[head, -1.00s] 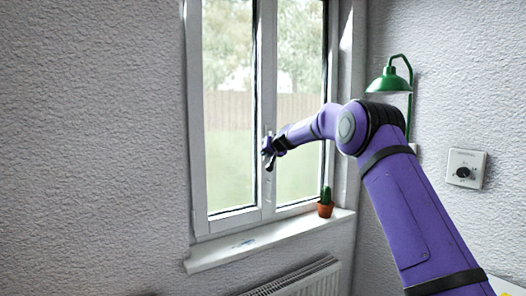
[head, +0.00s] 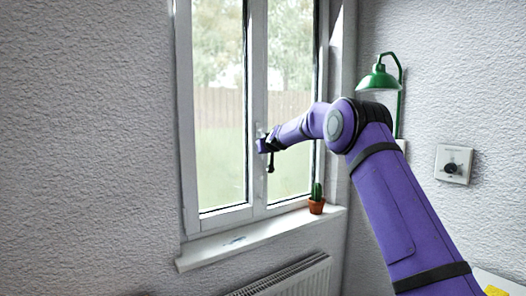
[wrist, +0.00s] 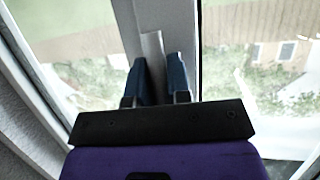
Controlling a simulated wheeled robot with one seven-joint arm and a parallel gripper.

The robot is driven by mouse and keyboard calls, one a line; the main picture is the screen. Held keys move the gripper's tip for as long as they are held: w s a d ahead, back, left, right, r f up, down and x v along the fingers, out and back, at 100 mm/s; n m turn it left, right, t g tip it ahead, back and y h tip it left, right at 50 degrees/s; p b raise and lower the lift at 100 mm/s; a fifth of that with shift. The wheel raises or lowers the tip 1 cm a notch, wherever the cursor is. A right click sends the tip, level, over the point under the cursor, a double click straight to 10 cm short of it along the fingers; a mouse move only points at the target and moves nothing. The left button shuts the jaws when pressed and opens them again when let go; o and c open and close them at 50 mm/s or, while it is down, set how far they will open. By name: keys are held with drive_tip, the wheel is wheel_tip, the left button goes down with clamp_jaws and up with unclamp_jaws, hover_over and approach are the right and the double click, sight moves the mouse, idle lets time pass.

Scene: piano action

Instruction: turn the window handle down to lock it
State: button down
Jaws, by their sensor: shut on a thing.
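The white window (head: 249,110) has two panes with an upright frame member between them, and it looks closed. The pale window handle (wrist: 152,55) shows in the wrist view as a bar lying roughly along that member. My gripper (wrist: 158,78) is shut on it, with one dark blue finger on each side. In the head view my gripper (head: 265,146) is at the middle member, about halfway up the window. There the handle is mostly hidden behind the gripper, and I cannot tell its exact angle.
A small potted cactus (head: 316,200) stands at the right end of the white sill (head: 262,237). A radiator (head: 292,279) is below it. A green lamp (head: 379,78) and a wall switch (head: 454,165) are to the right. The wall left of the window is bare.

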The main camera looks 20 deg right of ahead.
drive_tip(key=c, duration=1.1)
unclamp_jaws()
drive_tip(key=shift+v, duration=5.45)
